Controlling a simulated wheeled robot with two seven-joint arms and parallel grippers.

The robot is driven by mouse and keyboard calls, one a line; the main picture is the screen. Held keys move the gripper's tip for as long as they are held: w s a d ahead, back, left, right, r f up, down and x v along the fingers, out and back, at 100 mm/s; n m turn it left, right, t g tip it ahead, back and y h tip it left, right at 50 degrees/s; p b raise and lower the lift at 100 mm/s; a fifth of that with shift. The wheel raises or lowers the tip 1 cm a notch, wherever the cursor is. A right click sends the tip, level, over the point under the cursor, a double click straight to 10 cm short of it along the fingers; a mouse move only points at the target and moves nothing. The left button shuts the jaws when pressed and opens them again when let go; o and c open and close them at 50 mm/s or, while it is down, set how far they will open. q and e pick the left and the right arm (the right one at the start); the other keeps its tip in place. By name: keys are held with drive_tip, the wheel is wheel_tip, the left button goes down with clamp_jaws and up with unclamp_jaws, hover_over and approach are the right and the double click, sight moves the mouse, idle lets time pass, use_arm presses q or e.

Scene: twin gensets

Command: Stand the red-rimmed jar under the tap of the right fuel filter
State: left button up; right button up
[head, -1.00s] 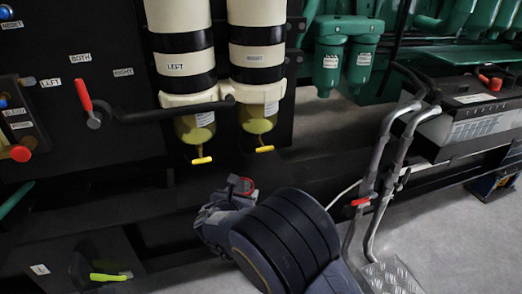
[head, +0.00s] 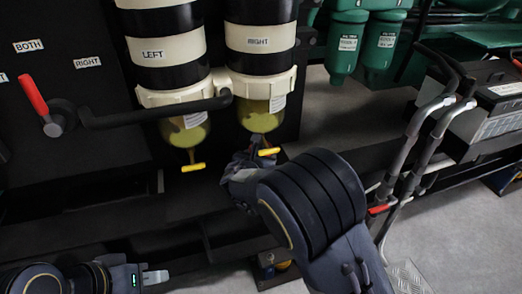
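The right fuel filter (head: 260,40), labelled RIGHT, has a clear yellowish bowl (head: 260,115) and a yellow tap (head: 269,151) below. My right gripper (head: 243,163) is just under and left of that tap. Its fingers are mostly hidden behind its wrist and in shadow, so I cannot see whether it is open or shut. The red-rimmed jar cannot be made out now. My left gripper (head: 155,277) points right at the bottom left, well away from the filters. No object shows in it, and its finger gap cannot be made out.
The left filter (head: 160,50) with its yellow tap (head: 193,167) stands beside the right one. A red-handled lever (head: 34,95) and black pipe (head: 150,115) cross in front. Green filters (head: 346,45), grey hoses (head: 410,150) and a battery (head: 495,110) are at right.

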drive_tip(key=shift+w+f+b, duration=0.35)
drive_tip(key=shift+f+b, duration=0.15)
drive_tip(key=shift+f, duration=0.05)
drive_tip(key=shift+s+r, duration=0.2)
drive_tip(key=shift+r, duration=0.05)
drive_tip(key=shift+s+r, duration=0.1)
drive_tip(key=shift+f, duration=0.25)
drive_tip(key=o, duration=1.1)
drive_tip(key=shift+c, duration=0.2)
use_arm(q)
drive_tip(key=shift+w+a+f, duration=0.1)
drive_tip(key=shift+a+f, duration=0.15)
drive_tip(key=shift+f, duration=0.3)
drive_tip(key=shift+r, duration=0.1)
use_arm(e)
drive_tip(key=shift+r, duration=0.1)
